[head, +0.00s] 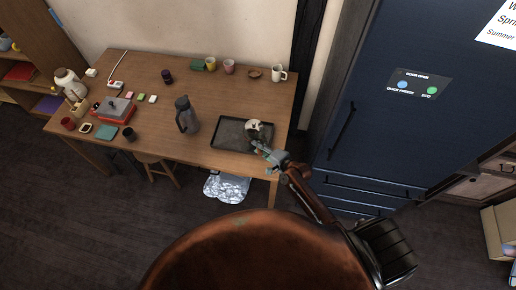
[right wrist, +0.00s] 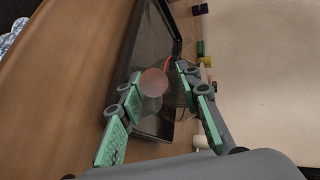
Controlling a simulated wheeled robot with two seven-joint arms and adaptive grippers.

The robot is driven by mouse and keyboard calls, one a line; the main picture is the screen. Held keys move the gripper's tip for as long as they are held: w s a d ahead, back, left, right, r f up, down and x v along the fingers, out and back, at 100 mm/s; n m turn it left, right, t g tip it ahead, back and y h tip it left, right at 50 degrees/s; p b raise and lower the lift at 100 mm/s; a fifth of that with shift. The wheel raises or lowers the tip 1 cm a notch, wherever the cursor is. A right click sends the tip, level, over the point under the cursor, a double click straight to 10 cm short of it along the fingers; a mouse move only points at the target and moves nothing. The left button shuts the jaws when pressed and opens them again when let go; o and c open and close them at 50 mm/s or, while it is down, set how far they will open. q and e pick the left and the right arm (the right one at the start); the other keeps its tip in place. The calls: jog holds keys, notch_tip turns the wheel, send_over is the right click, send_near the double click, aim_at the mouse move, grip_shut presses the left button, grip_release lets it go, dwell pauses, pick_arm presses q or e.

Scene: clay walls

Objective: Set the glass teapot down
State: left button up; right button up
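The glass teapot (head: 254,126) shows in the head view as a small pale, partly see-through shape over the right part of the dark tray (head: 226,144). My right gripper (head: 259,147) is just on its near side, low over the tray. In the right wrist view, the fingers (right wrist: 158,76) are spread apart. A pinkish round part (right wrist: 154,83) of what looks like the teapot shows between them, with small gaps on both sides. The glass outline is hard to make out, so contact with the tray is not clear. My left gripper is not seen.
A grey jug (head: 187,116) stands left of the tray on the wooden table (head: 160,146). A white mug (head: 278,73), a small brown bowl (head: 254,74) and cups stand along the back. A blue fridge (head: 410,130) is to the right.

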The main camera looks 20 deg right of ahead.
jog(key=shift+r, duration=0.2)
jog(key=v, duration=1.2)
